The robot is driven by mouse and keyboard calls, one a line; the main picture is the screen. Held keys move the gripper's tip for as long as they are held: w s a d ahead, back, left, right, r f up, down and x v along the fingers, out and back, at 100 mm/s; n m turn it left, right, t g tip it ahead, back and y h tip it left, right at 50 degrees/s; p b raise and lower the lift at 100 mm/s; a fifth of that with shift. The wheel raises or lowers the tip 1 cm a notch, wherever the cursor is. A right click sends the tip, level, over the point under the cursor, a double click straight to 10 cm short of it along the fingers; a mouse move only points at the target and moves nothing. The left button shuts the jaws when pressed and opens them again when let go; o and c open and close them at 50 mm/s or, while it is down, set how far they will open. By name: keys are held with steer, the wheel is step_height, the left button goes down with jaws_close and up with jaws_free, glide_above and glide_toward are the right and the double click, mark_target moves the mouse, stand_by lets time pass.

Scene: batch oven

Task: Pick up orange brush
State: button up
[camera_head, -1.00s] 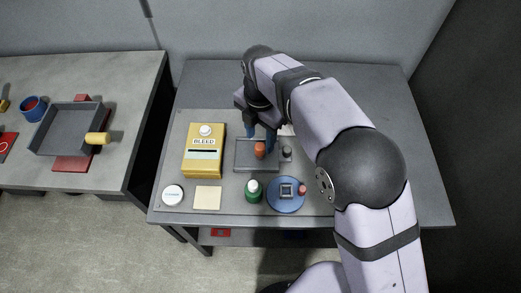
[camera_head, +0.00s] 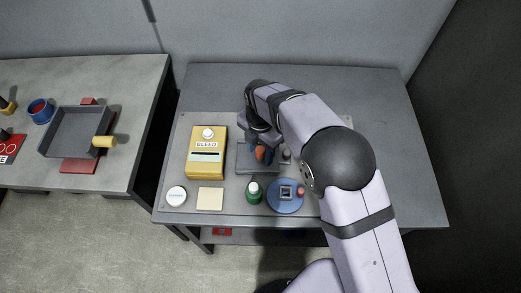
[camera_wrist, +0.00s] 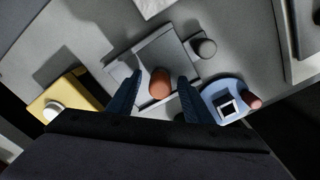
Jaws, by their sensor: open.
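The orange brush (camera_head: 260,153) stands on a grey tray (camera_head: 257,171) on the middle table, showing only a rounded orange top. In the wrist view the orange brush (camera_wrist: 159,84) shows between the two blue fingers. My gripper (camera_head: 261,156) is open, with its fingertips close around the brush top. In the wrist view my gripper (camera_wrist: 156,98) has one finger on each side of the brush, with a visible gap on both sides. The lower part of the brush is hidden.
A yellow BLEED box (camera_head: 207,164) stands left of the tray. A dark knob (camera_head: 286,156) is at its right. In front are a green bottle (camera_head: 254,192), a blue round dish (camera_head: 284,209), a cream pad (camera_head: 210,199) and a white round lid (camera_head: 176,196). The table's right side is clear.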

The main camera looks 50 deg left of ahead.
steer(key=shift+f, duration=0.4)
steer(key=c, duration=1.2)
steer(key=shift+o, duration=0.2)
steer(key=shift+r, duration=0.1)
